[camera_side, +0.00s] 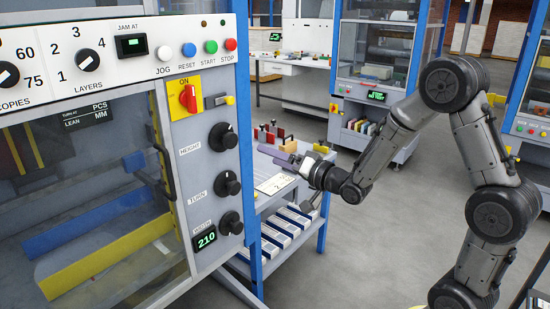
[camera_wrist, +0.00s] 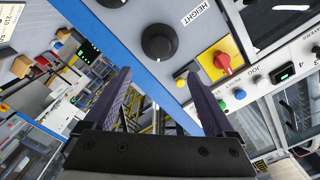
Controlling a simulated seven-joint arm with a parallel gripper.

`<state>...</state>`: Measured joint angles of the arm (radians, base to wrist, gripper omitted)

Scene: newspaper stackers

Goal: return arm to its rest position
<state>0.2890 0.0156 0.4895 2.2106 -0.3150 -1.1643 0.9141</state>
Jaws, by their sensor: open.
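My gripper (camera_side: 283,158) is at the end of my dark grey arm, which reaches in from the right in the side view. It is held above a small cart beside the stacker's control panel. In the wrist view my gripper (camera_wrist: 163,98) shows two dark purple fingers spread apart with nothing between them. The HEIGHT knob (camera_wrist: 158,42) and the red rotary switch (camera_wrist: 222,62) on its yellow plate lie beyond the fingers, apart from them. Whether the fingertips touch anything on the cart is hard to tell in the side view.
The stacker panel carries a HEIGHT knob (camera_side: 222,137), a TURN knob (camera_side: 228,184) and a red switch (camera_side: 188,98). The blue-framed cart (camera_side: 262,225) holds a paper sheet (camera_side: 274,184) and several white boxes below. Other machines stand behind. The grey floor (camera_side: 370,245) between is clear.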

